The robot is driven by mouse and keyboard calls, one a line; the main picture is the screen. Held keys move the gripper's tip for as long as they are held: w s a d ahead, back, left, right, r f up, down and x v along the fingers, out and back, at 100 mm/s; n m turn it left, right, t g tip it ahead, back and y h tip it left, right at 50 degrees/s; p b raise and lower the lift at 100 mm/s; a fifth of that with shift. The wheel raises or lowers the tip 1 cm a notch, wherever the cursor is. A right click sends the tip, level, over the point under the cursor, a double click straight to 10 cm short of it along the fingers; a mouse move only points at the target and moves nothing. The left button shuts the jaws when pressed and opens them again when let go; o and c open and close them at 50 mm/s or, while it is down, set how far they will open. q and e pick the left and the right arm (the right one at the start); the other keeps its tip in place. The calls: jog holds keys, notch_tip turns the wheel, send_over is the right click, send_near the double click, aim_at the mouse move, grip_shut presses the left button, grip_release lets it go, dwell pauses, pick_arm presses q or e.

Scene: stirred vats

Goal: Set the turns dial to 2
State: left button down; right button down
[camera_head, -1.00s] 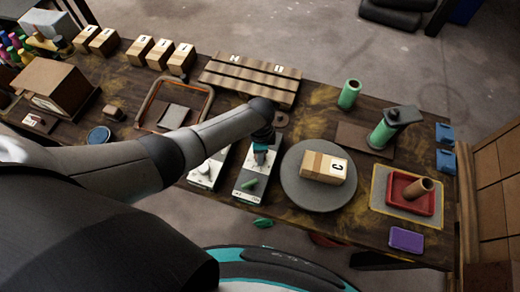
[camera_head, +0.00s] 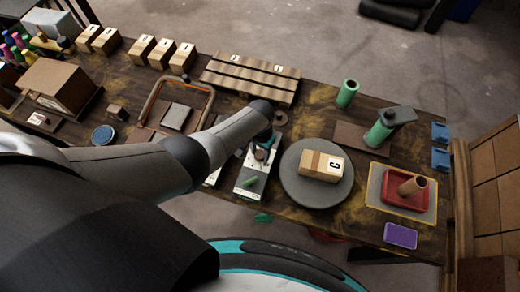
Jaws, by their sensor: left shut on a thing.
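My left arm reaches in from the left, and my left gripper (camera_head: 264,149) is low over the upper part of a pale panel (camera_head: 243,189). It is shut on a small dark round knob (camera_head: 260,155) on that panel, which I take to be the turns dial. The jaws partly cover the knob, and its marks are too small to read. A green piece (camera_head: 250,181) sits lower on the same panel. A second pale panel (camera_head: 213,177) to the left is mostly hidden by my arm. My right gripper is not in view.
A grey round plate (camera_head: 317,200) bearing a wooden block marked C (camera_head: 321,166) stands close to the right. Further right are a green-bodied dispenser (camera_head: 380,133) and a red tray (camera_head: 405,202). A slatted wooden rack (camera_head: 250,80) lies behind.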

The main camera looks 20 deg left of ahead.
aim_at(260, 154)
pick_arm(q)
jog(key=n, duration=0.5)
jog(key=shift+p, duration=0.35)
jog(key=shift+n, duration=0.3)
jog(key=shift+c, duration=1.9)
grip_release()
notch_tip(260, 154, up, 15)
jog(key=p, duration=0.7)
